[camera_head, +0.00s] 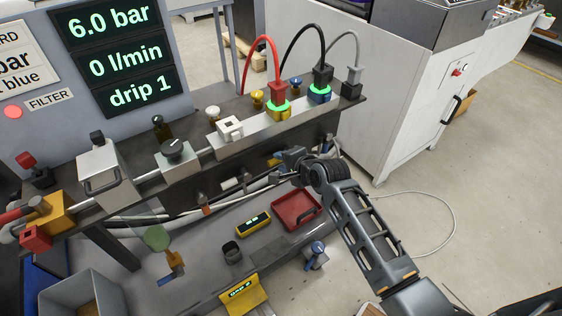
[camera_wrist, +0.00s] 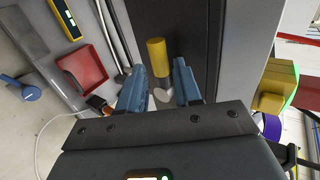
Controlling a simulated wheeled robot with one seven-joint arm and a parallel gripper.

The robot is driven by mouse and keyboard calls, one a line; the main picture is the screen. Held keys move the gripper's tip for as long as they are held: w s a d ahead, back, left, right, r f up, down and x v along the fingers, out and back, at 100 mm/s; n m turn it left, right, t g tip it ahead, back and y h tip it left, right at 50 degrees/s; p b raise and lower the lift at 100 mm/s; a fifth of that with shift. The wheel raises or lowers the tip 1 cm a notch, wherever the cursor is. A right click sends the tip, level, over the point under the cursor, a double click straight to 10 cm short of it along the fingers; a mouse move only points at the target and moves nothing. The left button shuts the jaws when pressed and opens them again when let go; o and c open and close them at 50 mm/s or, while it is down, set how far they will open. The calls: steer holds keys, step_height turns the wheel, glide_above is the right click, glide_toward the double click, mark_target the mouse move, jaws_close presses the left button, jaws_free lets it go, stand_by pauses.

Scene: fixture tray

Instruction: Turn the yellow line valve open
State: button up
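The yellow valve handle (camera_wrist: 157,52) shows in the wrist view as a short yellow cylinder against a dark panel, with a pale rounded part below it. My gripper (camera_wrist: 162,72) is open, with one blue-grey finger on each side of the handle's line. I see no finger closed on it; how deep the handle sits between the fingertips is unclear. In the head view my gripper (camera_head: 284,160) is at the front of the bench rail, and a small yellow part (camera_head: 273,161) shows beside it, mostly hidden. The displays (camera_head: 126,52) read 6.0 bar, 0 l/min and drip 1.
Other small valves, one white (camera_head: 231,184) and one orange (camera_head: 206,210), sit along the rail front. Hoses run below. A red tray (camera_head: 318,215) and a yellow meter (camera_head: 253,224) lie on the lower shelf. A white cabinet (camera_head: 392,120) stands at the right.

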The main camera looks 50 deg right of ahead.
steer(key=shift+x, duration=0.8)
steer(key=shift+c, duration=0.4)
jaws_close()
